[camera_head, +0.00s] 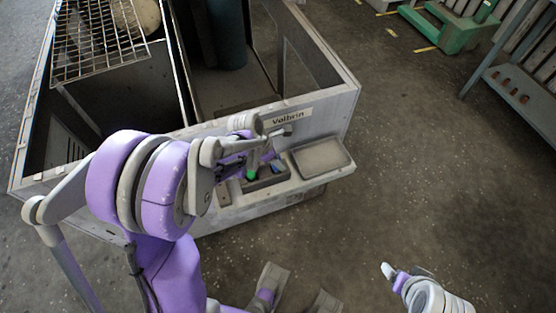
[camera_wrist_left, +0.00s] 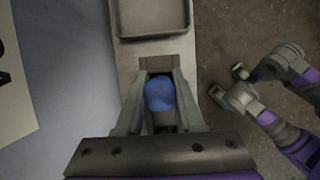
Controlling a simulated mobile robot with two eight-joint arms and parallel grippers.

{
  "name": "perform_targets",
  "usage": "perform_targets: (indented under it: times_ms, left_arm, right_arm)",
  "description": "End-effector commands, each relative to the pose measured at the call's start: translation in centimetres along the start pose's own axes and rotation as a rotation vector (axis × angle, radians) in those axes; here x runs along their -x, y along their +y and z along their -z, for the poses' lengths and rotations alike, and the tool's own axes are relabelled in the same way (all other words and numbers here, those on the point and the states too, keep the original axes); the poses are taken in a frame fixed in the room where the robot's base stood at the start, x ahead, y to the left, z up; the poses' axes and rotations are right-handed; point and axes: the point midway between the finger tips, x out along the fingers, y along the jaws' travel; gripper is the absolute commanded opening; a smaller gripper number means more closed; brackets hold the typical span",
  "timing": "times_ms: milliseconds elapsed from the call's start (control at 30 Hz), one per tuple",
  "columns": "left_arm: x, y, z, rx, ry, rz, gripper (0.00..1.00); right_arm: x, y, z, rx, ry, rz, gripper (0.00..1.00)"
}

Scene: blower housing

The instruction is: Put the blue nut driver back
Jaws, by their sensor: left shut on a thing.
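The blue nut driver (camera_wrist_left: 160,94) shows its rounded blue top between the fingers of my left gripper (camera_wrist_left: 158,108) in the left wrist view. The gripper is shut on it. In the head view my left gripper (camera_head: 262,152) points down over a small holder (camera_head: 266,183) on the front ledge of the housing. A bit of blue (camera_head: 276,167) shows there beside the fingers. The driver's shaft is hidden, so I cannot tell whether it is in a slot. My right gripper (camera_head: 404,271) is away over the floor, its fingers apart and empty.
A green-topped item (camera_head: 251,174) stands in the holder close by the left gripper. A shallow grey tray (camera_head: 321,157) sits just right of the holder. The housing wall with a name label (camera_head: 287,118) rises behind. Open floor lies to the right.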

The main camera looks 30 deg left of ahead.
Motion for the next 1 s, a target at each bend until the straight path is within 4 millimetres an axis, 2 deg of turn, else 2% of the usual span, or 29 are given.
perform_targets:
  times_ms: [133,167,333,567,700,1000]
  left_arm:
    - [0.03,0.01,-0.01,0.0,0.0,0.0,0.0]
    - [0.03,0.01,-0.01,0.0,0.0,0.0,0.4]
    - [0.02,0.01,-0.01,0.0,0.0,0.0,0.71]
    - [0.01,0.01,0.0,0.0,0.0,0.0,0.74]
    - [0.01,0.01,0.0,0.0,0.0,0.0,0.99]
    - [0.17,0.01,-0.07,0.0,0.0,0.0,1.0]
  right_arm:
    - [0.04,0.0,0.02,0.0,0.0,0.0,0.81]
    - [0.04,0.0,0.02,0.0,0.0,0.0,0.81]
    - [0.03,0.0,0.02,0.0,0.0,0.0,0.81]
    - [0.03,0.0,0.01,0.0,0.0,0.0,0.81]
    - [0.03,0.0,0.02,0.0,0.0,0.0,0.81]
    - [0.15,0.0,0.07,0.0,0.001,0.0,0.81]
